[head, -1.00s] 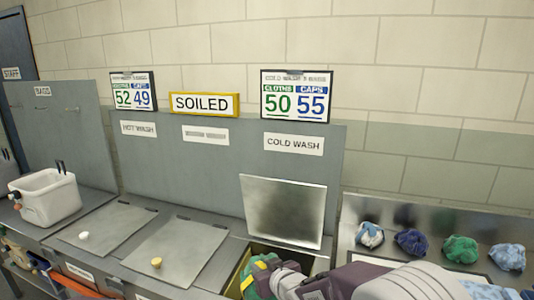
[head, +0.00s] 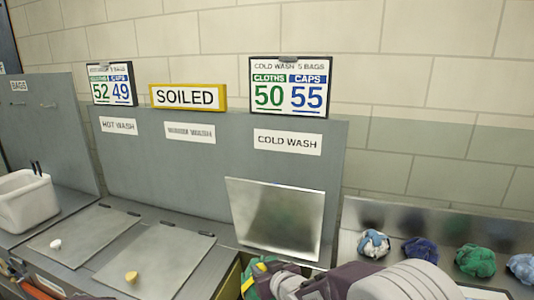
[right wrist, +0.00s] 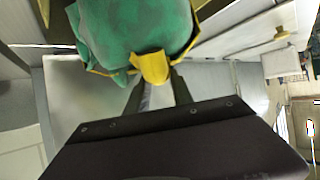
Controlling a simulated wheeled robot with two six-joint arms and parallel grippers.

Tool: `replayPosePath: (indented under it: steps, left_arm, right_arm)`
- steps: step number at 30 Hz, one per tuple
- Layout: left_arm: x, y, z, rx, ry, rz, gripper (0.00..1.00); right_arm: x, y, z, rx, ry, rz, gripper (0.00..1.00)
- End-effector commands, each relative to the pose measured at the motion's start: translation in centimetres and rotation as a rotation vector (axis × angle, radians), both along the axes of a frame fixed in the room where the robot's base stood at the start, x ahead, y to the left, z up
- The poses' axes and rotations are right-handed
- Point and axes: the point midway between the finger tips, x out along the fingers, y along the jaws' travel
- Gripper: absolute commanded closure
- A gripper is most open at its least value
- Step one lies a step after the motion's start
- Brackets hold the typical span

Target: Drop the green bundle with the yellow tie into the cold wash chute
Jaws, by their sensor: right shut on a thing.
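The green bundle (head: 262,284) with the yellow tie is at the lower middle of the head view, at the opening of the cold wash chute (head: 231,281). The chute's metal lid (head: 275,218) stands open under the COLD WASH label. My right gripper (head: 285,284) is shut on the bundle. In the right wrist view the bundle (right wrist: 135,28) hangs in front of my right gripper (right wrist: 158,82), with the yellow tie (right wrist: 151,66) at the fingertips. How deep the bundle sits in the opening is hard to tell. My left gripper is not in view.
Two closed lids with knobs, the hot wash lid (head: 82,235) and the middle lid (head: 155,258), lie left of the open chute. Several bundles, including another green one (head: 476,261), lie on the right counter. A white bin (head: 27,203) stands at far left.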

Motion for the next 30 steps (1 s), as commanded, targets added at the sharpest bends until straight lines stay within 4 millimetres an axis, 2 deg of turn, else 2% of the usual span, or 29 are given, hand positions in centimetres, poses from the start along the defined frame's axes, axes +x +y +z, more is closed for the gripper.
replayPosePath:
  steps: [1,9,10,12,23,30]
  left_arm:
    - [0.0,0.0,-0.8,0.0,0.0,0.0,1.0]
    - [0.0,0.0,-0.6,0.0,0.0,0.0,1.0]
    - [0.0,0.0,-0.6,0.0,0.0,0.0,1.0]
    - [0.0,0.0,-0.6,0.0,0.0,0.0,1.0]
    - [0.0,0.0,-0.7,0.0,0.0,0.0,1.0]
    - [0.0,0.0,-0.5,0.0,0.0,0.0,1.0]
  right_arm:
    - [0.0,0.0,-0.7,0.002,-0.004,0.0,1.0]
    - [0.1,0.0,-0.7,0.001,-0.004,0.0,1.0]
    - [0.1,0.0,-0.7,0.001,-0.004,0.0,0.64]
    - [0.0,0.0,-0.7,0.001,-0.004,0.0,0.47]
    - [-0.4,-0.2,-0.6,0.0,0.001,0.0,0.47]
    - [-4.4,-2.0,2.1,0.001,-0.005,0.001,0.47]
